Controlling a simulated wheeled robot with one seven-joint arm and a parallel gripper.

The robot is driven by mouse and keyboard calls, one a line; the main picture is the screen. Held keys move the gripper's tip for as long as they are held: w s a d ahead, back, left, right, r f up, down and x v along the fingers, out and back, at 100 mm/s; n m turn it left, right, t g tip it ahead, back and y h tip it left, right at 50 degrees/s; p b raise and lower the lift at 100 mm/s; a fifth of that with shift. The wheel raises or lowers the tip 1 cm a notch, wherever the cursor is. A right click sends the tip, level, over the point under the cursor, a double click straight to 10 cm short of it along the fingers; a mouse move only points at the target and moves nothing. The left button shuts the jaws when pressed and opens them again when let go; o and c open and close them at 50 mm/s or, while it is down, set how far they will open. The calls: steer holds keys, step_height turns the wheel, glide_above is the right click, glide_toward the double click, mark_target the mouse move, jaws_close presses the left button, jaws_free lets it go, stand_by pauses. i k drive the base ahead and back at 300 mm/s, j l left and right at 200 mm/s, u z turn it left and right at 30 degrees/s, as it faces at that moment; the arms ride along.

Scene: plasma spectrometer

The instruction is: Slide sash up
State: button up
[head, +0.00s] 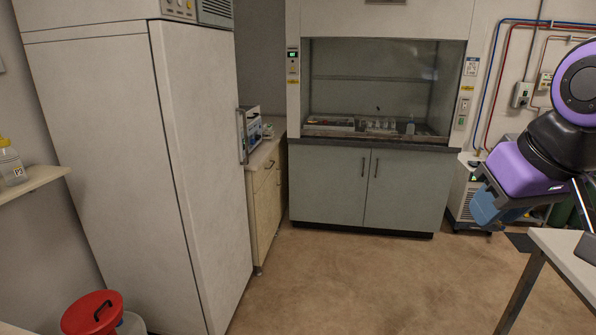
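The fume hood (385,17) stands against the back wall, above a grey two-door cabinet. Its sash (385,60) looks like a clear pane in the front opening. A dark rail crosses low in front of the opening, so the sash seems lowered, but its exact lower edge is hard to make out. My purple and black arm (525,168) is folded at the right edge, well to the right of the hood and apart from it. The fingers of my gripper cannot be made out there.
Small bottles and trays (380,125) sit inside the hood. A tall white cabinet (115,120) fills the left, with a drawer unit (264,195) beyond. A table (565,255) is at right. The floor before the hood is clear.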

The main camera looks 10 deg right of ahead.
mark_target(310, 132)
steer(key=i+l+z, duration=0.1)
steer(key=i+z, duration=0.2)
steer(key=i, duration=0.55)
steer(key=i+z, duration=0.3)
steer(key=i, duration=0.5)
steer(key=i+j, duration=0.1)
steer(key=i, duration=2.1)
